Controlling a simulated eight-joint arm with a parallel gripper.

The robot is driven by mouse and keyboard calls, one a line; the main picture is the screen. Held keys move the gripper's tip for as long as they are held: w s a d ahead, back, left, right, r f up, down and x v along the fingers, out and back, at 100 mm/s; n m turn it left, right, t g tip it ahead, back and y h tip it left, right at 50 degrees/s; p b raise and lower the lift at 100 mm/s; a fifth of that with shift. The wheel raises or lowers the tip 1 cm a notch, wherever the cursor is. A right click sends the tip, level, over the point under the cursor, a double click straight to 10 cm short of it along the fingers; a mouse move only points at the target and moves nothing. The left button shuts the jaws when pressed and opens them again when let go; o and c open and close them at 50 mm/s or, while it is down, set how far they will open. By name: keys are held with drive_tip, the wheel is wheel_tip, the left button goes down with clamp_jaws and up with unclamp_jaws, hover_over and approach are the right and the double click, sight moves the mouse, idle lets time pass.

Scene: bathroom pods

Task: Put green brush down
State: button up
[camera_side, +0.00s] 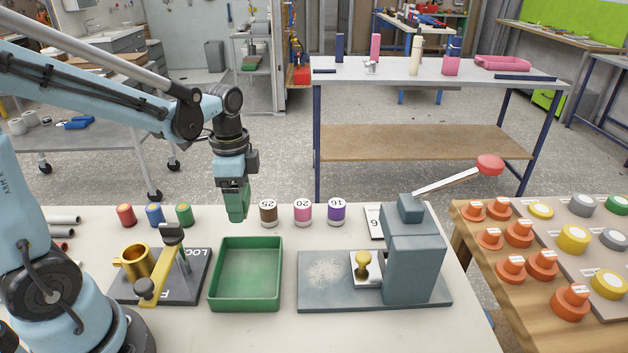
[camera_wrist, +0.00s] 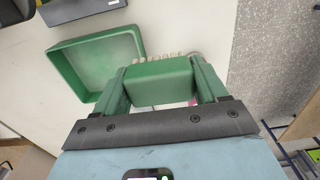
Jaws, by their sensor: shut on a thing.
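My gripper (camera_side: 236,212) hangs pointing down, behind the green tray in the side view. In the wrist view my gripper (camera_wrist: 161,84) has its two green fingers shut on the sides of a green brush (camera_wrist: 160,80). The brush is a green block with a row of pale bristles showing along its far edge. In the side view the brush is hard to tell from the green fingers. The shallow green tray (camera_side: 218,296) is empty and stands in front of my gripper. It also shows at upper left in the wrist view (camera_wrist: 77,90).
A fixture with a brass cup (camera_side: 134,262) stands left of the tray. A grey press (camera_side: 412,265) with a red-knobbed lever stands right. Brown (camera_side: 268,212), pink (camera_side: 303,212) and purple (camera_side: 337,212) pods stand near my gripper. Red, blue and green pods stand to its left.

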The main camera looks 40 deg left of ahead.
drive_tip(key=a+f, duration=0.1)
drive_tip(key=a, duration=0.1)
drive_tip(key=a+f, duration=0.1)
drive_tip(key=a, duration=0.1)
drive_tip(key=w+a+f, duration=0.1)
drive_tip(key=a, duration=0.1)
drive_tip(key=shift+f, duration=0.3)
drive_tip(key=shift+w+a+f, duration=0.1)
drive_tip(key=shift+a+f, duration=0.25)
drive_tip(key=shift+f, duration=1.9)
drive_tip(key=shift+f, duration=0.1)
drive_tip(key=o, duration=1.2)
